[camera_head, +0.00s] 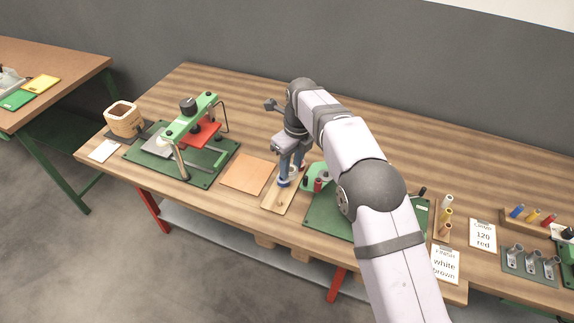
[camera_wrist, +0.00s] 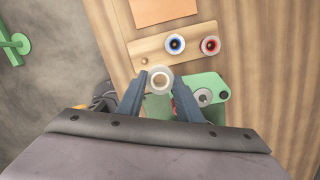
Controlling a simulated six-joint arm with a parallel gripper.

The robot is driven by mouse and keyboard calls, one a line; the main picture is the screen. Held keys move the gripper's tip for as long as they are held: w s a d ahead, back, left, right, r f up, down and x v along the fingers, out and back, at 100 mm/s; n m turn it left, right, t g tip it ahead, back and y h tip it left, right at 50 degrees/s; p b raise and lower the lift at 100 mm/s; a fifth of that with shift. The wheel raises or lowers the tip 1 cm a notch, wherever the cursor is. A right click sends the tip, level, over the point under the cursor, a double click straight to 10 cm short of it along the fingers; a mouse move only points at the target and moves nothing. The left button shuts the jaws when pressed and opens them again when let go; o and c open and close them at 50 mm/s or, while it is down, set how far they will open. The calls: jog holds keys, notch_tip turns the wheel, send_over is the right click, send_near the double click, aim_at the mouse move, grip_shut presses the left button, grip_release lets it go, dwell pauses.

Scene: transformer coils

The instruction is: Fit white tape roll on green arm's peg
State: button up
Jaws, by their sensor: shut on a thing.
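The white tape roll (camera_wrist: 160,70) is between the two blue-grey fingertips of my gripper (camera_wrist: 159,82) in the wrist view, its open bore facing the camera. My gripper (camera_head: 291,170) is shut on it, low over the wooden strip in the head view. The green arm (camera_wrist: 218,84) lies just right of the gripper in the wrist view, with a pale round peg or disc (camera_wrist: 204,97) near its end. The roll is apart from that round part. The green arm (camera_head: 313,174) is partly hidden by my arm in the head view.
The wooden strip (camera_wrist: 145,47) holds a blue-centred roll (camera_wrist: 175,44) and a red-centred roll (camera_wrist: 210,45). An orange mat (camera_head: 247,175) lies left of it. A second green-arm press (camera_head: 190,121) stands farther left. A small rack (camera_head: 445,221) and cards stand right.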

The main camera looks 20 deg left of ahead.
jog(key=w+d+r+p, duration=0.4)
jog(key=w+d+p, duration=0.4)
jog(key=p, duration=0.1)
jog(key=shift+w+d, duration=0.15)
jog(key=shift+d, duration=0.25)
jog(key=shift+f, duration=0.25)
jog(key=b, duration=0.4)
send_over(327, 171)
jog(key=shift+d+f, duration=0.1)
jog(key=shift+f, duration=2.6)
jog(key=shift+f+b, duration=0.55)
jog(key=shift+f, duration=0.9)
